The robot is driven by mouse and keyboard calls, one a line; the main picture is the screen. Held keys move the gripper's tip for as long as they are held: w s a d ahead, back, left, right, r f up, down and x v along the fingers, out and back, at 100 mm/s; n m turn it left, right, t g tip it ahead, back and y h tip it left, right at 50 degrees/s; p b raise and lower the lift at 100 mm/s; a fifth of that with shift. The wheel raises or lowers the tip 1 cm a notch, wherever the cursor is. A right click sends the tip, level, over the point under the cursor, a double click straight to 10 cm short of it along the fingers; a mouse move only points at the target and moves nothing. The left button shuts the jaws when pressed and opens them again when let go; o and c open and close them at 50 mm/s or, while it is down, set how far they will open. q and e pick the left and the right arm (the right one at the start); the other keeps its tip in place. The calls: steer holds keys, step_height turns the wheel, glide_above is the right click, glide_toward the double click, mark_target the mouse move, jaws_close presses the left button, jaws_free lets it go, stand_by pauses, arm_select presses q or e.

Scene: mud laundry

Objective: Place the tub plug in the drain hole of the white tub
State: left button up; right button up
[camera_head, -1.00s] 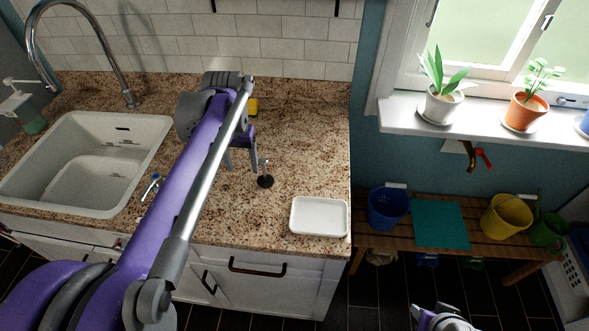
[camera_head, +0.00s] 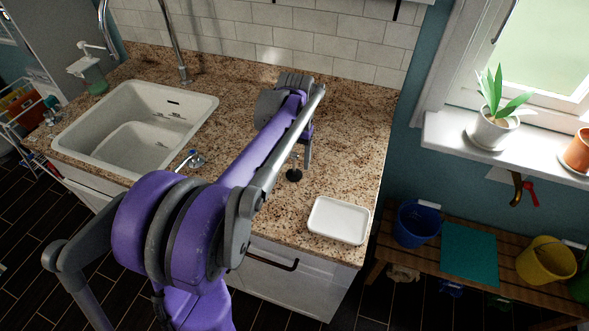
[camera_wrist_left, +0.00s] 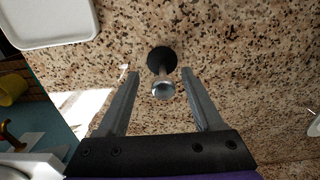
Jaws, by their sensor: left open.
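The tub plug (camera_head: 294,175), a black disc with a thin metal stem and round top, stands upright on the speckled counter. In the left wrist view the plug (camera_wrist_left: 160,58) is just beyond my left fingertips, its round top between them. My left gripper (camera_head: 304,152) is open and empty over the counter by the plug; it also shows in the left wrist view (camera_wrist_left: 161,76). The white tub (camera_head: 95,117) is the sink set in the counter at the left. I cannot make out its drain hole. My right gripper is out of view.
A white tray (camera_head: 338,219) lies at the counter's front right corner. A small blue-tipped metal item (camera_head: 193,158) sits beside the tub. A faucet (camera_head: 172,45) rises behind the tub. The counter (camera_head: 352,120) right of my arm is clear.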

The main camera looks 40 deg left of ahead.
mark_target(294, 174)
arm_select(q)
step_height(294, 174, down, 4)
steer(key=shift+a+f, duration=0.1)
steer(key=shift+a, duration=0.05)
jaws_close()
stand_by(0.3)
